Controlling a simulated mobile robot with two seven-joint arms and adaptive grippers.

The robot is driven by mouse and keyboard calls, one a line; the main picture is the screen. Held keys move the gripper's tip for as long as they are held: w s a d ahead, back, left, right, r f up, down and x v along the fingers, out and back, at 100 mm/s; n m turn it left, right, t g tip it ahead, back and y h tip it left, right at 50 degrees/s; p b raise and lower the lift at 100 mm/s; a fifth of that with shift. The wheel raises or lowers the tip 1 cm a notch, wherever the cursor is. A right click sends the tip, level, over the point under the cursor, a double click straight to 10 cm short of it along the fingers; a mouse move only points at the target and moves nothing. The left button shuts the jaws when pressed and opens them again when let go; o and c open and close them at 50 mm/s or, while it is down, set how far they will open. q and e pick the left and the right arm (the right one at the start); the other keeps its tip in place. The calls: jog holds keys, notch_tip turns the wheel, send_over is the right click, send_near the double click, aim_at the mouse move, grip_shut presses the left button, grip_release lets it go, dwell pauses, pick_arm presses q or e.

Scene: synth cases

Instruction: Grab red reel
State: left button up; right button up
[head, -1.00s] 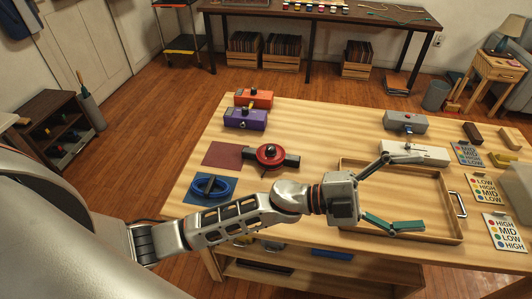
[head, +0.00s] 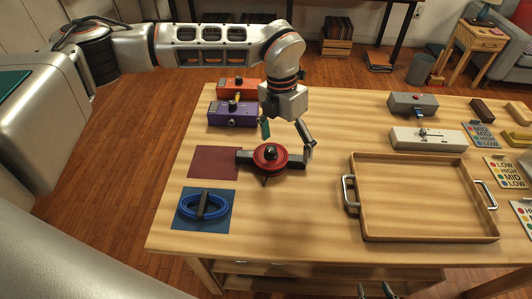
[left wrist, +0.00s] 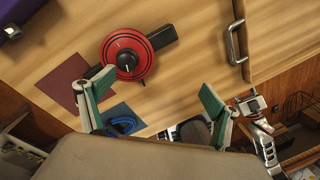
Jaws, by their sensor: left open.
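The red reel (head: 270,158) with a black hub and dark bar lies on the wooden table, just right of the dark red mat (head: 213,163). In the left wrist view the reel (left wrist: 115,50) lies beyond my fingertips, nearer the left finger. My left gripper (head: 287,145) is open and empty, pointing down over the reel's far side; its open fingers also show in the left wrist view (left wrist: 155,86). Part of my right gripper (head: 375,290) shows at the bottom edge, low in front of the table; its jaw state is unclear.
A blue cable coil (head: 187,206) lies on a blue mat (head: 226,214) in front. Purple (head: 219,118) and orange (head: 235,86) boxes stand behind the reel. A wooden tray (head: 430,238) with metal handles is to the right. Bare table lies between reel and tray.

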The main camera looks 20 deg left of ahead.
aim_at(271, 149)
pick_arm(q)
jog(key=shift+n+t+y, duration=0.3)
jog(key=shift+t+y, duration=0.1)
jog(key=shift+y, duration=0.3)
jog(key=w+a, duration=0.2)
jog(key=a, duration=0.1)
jog(key=a+r, duration=0.1)
jog(key=shift+w+a, duration=0.3)
jog(key=shift+w, duration=0.1)
jog(key=shift+w+a, duration=0.15)
jog(key=shift+a, duration=0.1)
jog(key=f, duration=0.5)
jog(key=f+b, duration=0.1)
jog(key=f, duration=0.1)
jog(key=shift+s+d+f, duration=0.2)
jog(key=shift+s+d, duration=0.05)
jog(key=shift+s, duration=0.05)
jog(key=shift+c, duration=0.3)
